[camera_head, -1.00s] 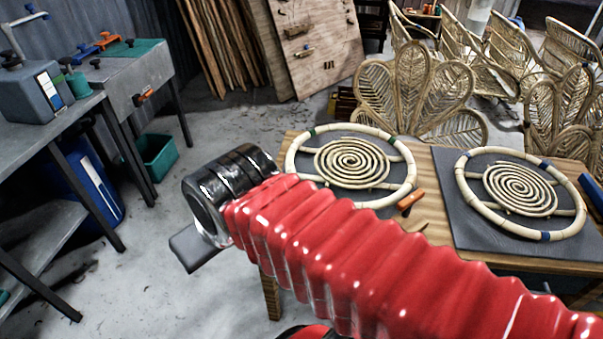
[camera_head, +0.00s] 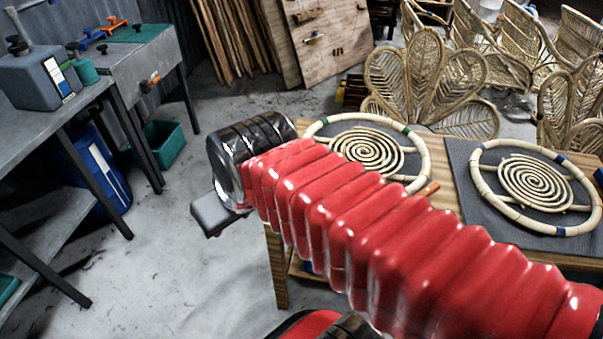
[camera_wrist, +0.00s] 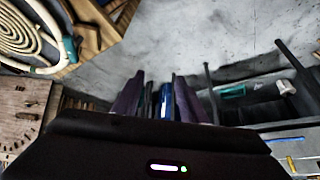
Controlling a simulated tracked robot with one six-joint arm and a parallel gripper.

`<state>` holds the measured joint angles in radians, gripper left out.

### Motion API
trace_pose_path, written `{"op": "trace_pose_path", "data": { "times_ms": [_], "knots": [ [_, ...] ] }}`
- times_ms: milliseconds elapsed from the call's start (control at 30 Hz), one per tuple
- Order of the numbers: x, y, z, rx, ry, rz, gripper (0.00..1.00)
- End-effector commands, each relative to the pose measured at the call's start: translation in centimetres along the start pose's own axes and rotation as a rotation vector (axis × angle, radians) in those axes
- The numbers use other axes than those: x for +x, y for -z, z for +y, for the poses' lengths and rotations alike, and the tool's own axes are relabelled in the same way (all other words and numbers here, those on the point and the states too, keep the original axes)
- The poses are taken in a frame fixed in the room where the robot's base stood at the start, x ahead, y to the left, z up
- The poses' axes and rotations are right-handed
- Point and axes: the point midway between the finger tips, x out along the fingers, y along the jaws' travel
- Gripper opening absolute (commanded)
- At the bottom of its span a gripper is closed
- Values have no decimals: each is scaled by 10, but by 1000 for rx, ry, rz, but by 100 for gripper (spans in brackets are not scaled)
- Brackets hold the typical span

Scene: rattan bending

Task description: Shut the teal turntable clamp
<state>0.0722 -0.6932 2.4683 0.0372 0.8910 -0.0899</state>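I cannot tell for sure which thing is the teal turntable clamp. In the head view, a small teal cylinder (camera_head: 84,71) stands at the back edge of the left bench, beside a grey box-like unit. A teal panel (camera_head: 140,34) with a dark knob lies on the metal bench behind, next to blue and orange clamp-like parts (camera_head: 113,25). My gripper (camera_wrist: 158,103) shows in the wrist view with two dark fingers apart and nothing clearly held between them. It points over the floor toward dark legs and shelving. In the head view my arm hides most of it.
A teal bin (camera_head: 166,146) and a blue container (camera_head: 98,165) sit low by the benches. Bare floor (camera_head: 165,260) lies between.

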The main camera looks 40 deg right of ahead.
Motion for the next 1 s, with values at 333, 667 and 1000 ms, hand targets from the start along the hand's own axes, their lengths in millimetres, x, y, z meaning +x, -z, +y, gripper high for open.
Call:
{"op": "trace_pose_path", "data": {
  "times_ms": [333,667,1000],
  "knots": [
    [30,43,74,41,-24,-52,39],
    [66,64,169,79,-35,-79,39],
    [100,54,275,120,-48,-86,39]
  ]
}}
